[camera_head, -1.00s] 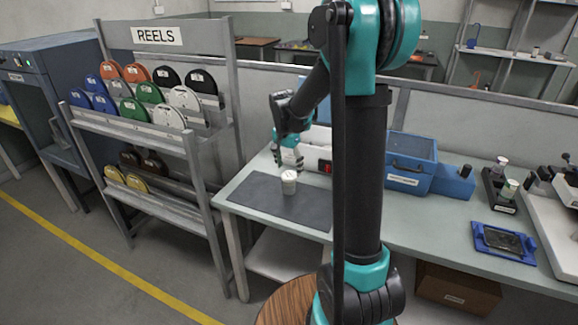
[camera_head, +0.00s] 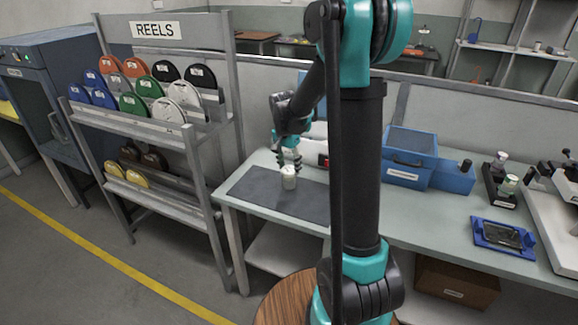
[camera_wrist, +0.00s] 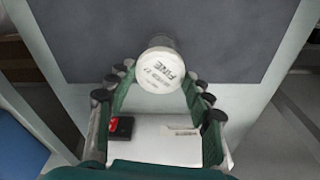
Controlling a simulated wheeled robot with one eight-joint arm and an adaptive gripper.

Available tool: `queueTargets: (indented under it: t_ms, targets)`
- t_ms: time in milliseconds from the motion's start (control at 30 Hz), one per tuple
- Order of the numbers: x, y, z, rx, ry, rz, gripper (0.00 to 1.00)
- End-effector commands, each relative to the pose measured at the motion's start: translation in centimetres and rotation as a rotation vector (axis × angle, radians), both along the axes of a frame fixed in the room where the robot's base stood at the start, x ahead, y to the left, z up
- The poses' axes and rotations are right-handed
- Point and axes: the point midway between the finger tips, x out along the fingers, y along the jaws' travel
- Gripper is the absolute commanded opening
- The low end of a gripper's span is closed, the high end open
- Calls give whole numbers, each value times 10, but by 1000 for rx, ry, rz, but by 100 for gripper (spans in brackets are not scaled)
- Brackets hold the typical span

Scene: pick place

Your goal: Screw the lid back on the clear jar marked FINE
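A small white jar (camera_head: 289,182) stands upright on the dark grey mat near the left end of the bench. In the wrist view its round white top (camera_wrist: 160,72) carries printing that includes the word FINE, and a strip of its greyish side shows above. I cannot tell whether this top is a separate lid or how firmly it sits. My gripper (camera_head: 287,165) is just above and behind the jar. In the wrist view my gripper (camera_wrist: 158,78) is open, with fingers on both sides of the white top and no clear contact.
The dark mat (camera_head: 255,185) is otherwise bare. A white device with a red switch (camera_head: 324,160) is behind the jar, close to my gripper. A blue box (camera_head: 410,160), black holder with small jars (camera_head: 497,190) and blue tray (camera_head: 503,238) stand to the right. A reel rack (camera_head: 190,138) stands left.

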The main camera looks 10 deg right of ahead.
Motion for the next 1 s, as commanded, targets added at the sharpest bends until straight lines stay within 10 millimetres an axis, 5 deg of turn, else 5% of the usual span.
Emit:
queueTargets:
  t_ms: [400, 733, 1000]
  targets:
    - [0, 0, 0, 0, 0, -9, 32]
    - [0, 1, -1, 1, 0, -309, 32]
    - [0, 1, -1, 0, 1, -352, 32]
